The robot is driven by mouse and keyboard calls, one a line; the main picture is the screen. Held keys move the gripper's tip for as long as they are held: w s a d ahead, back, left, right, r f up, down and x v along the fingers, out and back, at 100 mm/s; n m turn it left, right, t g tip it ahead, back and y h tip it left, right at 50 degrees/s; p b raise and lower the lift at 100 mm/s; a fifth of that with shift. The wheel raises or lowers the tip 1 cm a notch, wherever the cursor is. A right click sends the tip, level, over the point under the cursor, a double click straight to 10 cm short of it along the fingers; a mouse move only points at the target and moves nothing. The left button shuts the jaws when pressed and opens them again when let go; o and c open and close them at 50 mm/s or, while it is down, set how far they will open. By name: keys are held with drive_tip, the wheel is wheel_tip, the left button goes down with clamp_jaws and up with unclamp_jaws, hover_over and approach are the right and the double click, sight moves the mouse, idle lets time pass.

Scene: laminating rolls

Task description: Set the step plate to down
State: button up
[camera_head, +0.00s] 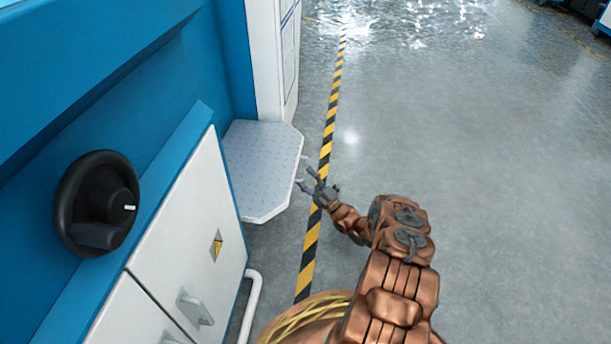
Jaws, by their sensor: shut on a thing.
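The step plate (262,165) is a light grey plate with a raised tread pattern and cut corners. It juts out level, or nearly so, from the low side of the blue and white machine, with its tread face up. My gripper (306,178) is at the plate's outer right edge, shut on that edge. The fingers are small in this view, and their exact contact with the edge is hard to make out. My copper-coloured arm reaches up to it from the bottom of the picture.
A black handwheel (97,204) sits on the blue machine side at left. A white cabinet door (190,240) with a grey latch and a white pipe (250,308) are near the plate. A yellow-black floor stripe (330,130) runs beside it. The grey floor at right is clear.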

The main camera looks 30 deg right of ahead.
drive_tip(key=shift+a, duration=0.1)
drive_tip(key=shift+r, duration=0.2)
idle(0.6)
drive_tip(key=shift+f, duration=0.1)
drive_tip(key=s+d+f, duration=0.1)
drive_tip(key=s+d, duration=0.4)
drive_tip(key=s, duration=0.8)
drive_tip(key=shift+s+d, duration=0.2)
drive_tip(key=shift+s, duration=0.15)
idle(0.5)
idle(0.5)
